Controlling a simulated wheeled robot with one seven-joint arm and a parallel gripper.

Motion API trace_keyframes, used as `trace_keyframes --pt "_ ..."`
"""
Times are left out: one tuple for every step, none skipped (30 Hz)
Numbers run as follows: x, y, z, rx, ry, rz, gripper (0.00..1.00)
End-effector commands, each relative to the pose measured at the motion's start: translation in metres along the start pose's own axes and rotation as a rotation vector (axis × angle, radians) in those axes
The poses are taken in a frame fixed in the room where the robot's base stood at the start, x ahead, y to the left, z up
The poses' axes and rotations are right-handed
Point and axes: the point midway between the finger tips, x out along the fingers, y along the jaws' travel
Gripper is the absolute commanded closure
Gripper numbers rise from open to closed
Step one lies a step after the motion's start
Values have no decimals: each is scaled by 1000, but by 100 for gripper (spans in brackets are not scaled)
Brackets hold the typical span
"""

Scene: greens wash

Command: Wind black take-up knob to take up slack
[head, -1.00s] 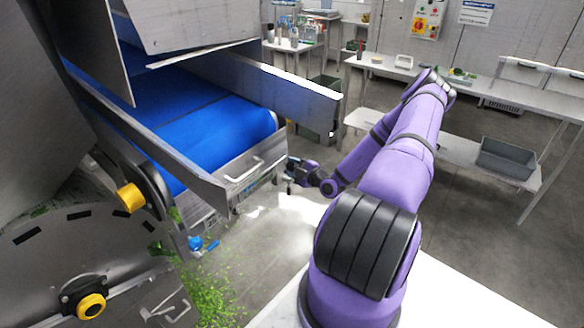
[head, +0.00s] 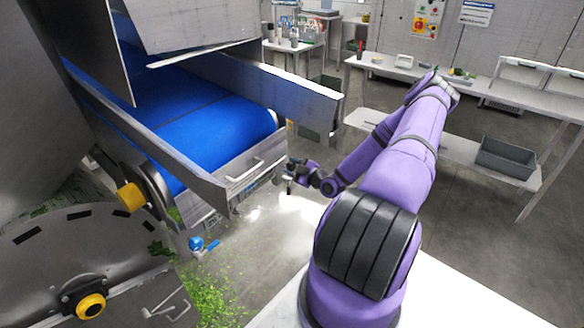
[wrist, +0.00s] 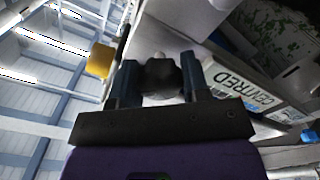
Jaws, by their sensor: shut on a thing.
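The black take-up knob (wrist: 160,78) is dark and lobed. It sits between the two fingers of my gripper (wrist: 161,64) in the wrist view, and the gripper is shut on it. In the head view my gripper (head: 291,172) is at the end of the purple arm, beside the near right end of the conveyor. The knob cannot be made out there. The blue belt (head: 215,130) runs between metal side guards. A label reading "CENTRED" (wrist: 258,97) is on the frame to the right of the fingers in the wrist view.
A metal side guard (head: 270,85) stands above the gripper's side of the belt. A yellow part (wrist: 100,60) lies left of the fingers. A blue-handled valve (head: 200,244) and spilled greens (head: 205,295) are lower left.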

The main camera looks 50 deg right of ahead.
Motion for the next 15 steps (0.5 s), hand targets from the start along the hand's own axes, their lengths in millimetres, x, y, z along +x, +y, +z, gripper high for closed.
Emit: trace_keyframes --pt "-1 0 1 0 -3 0 81" --pt "-1 0 1 -1 -3 0 81" --pt "-1 0 1 -1 -3 0 81" --pt "-1 0 1 -1 -3 0 55" --pt "-1 0 1 -1 -3 0 48" --pt "-1 0 1 -1 -3 0 39" --pt "-1 0 1 -1 -2 0 32" --pt "0 0 1 -1 -2 0 32" --pt "0 0 1 -1 -2 0 32" --pt "0 0 1 -1 -2 0 32" --pt "0 0 1 -1 -1 0 32" --pt "0 0 1 -1 -1 0 32" --pt "0 0 0 -1 -1 0 32" --pt "0 0 0 -1 -1 0 32" --pt "-1 0 0 -1 -1 0 32"
